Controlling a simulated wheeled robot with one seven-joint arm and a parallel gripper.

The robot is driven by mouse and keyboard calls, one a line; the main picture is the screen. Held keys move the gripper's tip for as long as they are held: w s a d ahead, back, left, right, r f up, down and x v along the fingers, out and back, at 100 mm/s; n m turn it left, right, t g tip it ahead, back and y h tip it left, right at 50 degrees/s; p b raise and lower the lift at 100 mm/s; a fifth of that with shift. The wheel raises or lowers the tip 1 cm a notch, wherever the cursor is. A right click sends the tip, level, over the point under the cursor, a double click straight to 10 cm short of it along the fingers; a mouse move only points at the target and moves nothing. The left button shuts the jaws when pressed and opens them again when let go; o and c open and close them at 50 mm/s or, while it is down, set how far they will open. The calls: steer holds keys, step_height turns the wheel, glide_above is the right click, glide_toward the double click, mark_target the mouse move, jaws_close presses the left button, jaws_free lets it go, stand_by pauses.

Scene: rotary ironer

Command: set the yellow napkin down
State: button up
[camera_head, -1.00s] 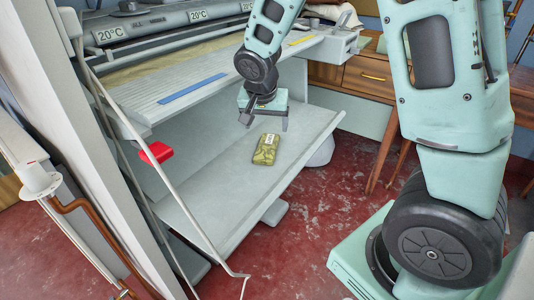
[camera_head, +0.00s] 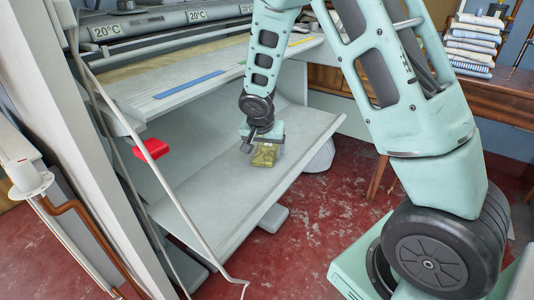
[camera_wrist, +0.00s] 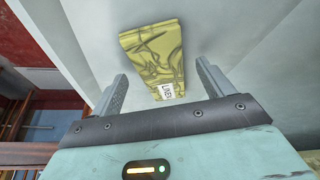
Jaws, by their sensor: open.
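The yellow napkin (camera_head: 264,157) lies folded flat on the grey lower shelf (camera_head: 215,185) of the ironer, partly hidden behind my gripper in the head view. In the wrist view the napkin (camera_wrist: 150,52) shows a dark pattern and a white label near its close end. My gripper (camera_head: 262,145) is just over the napkin in the head view. In the wrist view my gripper (camera_wrist: 160,78) is open, with one finger at each side of the napkin's labelled end. The jaws hold nothing, and the exact gap to the napkin cannot be told.
The ironer's upper ledge (camera_head: 140,92) overhangs the shelf's back, with a blue strip (camera_head: 189,84) on it. A red part (camera_head: 151,149) is at the left. A pale cable runs down in front. Folded towels (camera_head: 472,45) sit on a wooden table at the right.

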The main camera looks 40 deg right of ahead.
steer(key=shift+w+d+f, duration=0.1)
steer(key=shift+f, duration=0.35)
steer(key=c, duration=1.1)
steer(key=shift+r, duration=0.1)
steer(key=shift+c, duration=0.2)
